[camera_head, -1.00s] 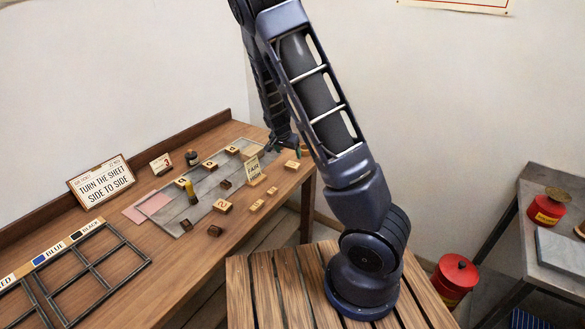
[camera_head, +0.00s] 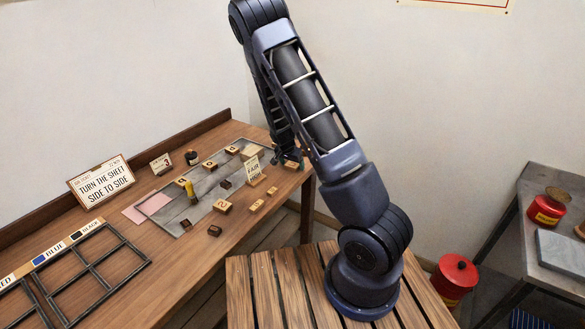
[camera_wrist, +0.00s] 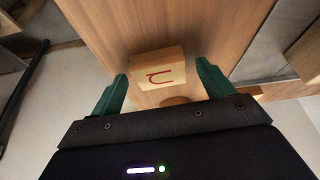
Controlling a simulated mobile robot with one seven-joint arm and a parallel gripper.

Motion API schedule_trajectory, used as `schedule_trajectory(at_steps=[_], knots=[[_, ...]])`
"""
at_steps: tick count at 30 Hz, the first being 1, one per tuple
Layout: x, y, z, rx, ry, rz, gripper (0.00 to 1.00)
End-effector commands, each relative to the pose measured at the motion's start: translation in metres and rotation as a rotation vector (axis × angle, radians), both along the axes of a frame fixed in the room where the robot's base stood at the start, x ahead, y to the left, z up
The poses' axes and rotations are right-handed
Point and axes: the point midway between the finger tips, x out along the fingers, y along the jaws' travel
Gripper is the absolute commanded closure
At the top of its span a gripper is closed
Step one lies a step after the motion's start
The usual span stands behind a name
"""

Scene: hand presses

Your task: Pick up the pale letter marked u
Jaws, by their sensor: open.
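The pale letter block marked with a red u (camera_wrist: 158,76) lies on the wooden table in the wrist view, its marked face towards the camera. My gripper (camera_wrist: 161,71) is open, with one green finger on each side of the block and visible gaps between. In the head view my gripper (camera_head: 288,160) is low over the table's right end. There it hides much of the block, and I cannot tell how high the fingertips are above the tabletop.
Several pale and dark letter blocks lie around the grey sheet (camera_head: 208,192). A yellow-and-dark upright thing (camera_head: 190,190) stands there too. The table's right edge is close to my gripper.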

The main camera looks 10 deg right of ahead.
Motion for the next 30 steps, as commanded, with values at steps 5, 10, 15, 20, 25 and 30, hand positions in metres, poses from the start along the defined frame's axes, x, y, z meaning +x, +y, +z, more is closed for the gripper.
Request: schedule_trajectory(at_steps=[5, 10, 15, 20, 25, 30], knots=[[0.000, 0.000, -0.001, 0.001, -0.001, 0.000, 0.20], [0.000, 0.000, -0.001, 0.001, -0.001, 0.000, 0.46], [0.000, 0.000, 0.000, 0.001, -0.001, 0.000, 0.68], [0.000, 0.000, 0.000, 0.001, -0.001, 0.000, 0.68], [0.001, 0.000, 0.006, 0.001, -0.002, 0.001, 0.68], [0.001, 0.001, 0.028, 0.003, -0.003, 0.001, 0.68]])
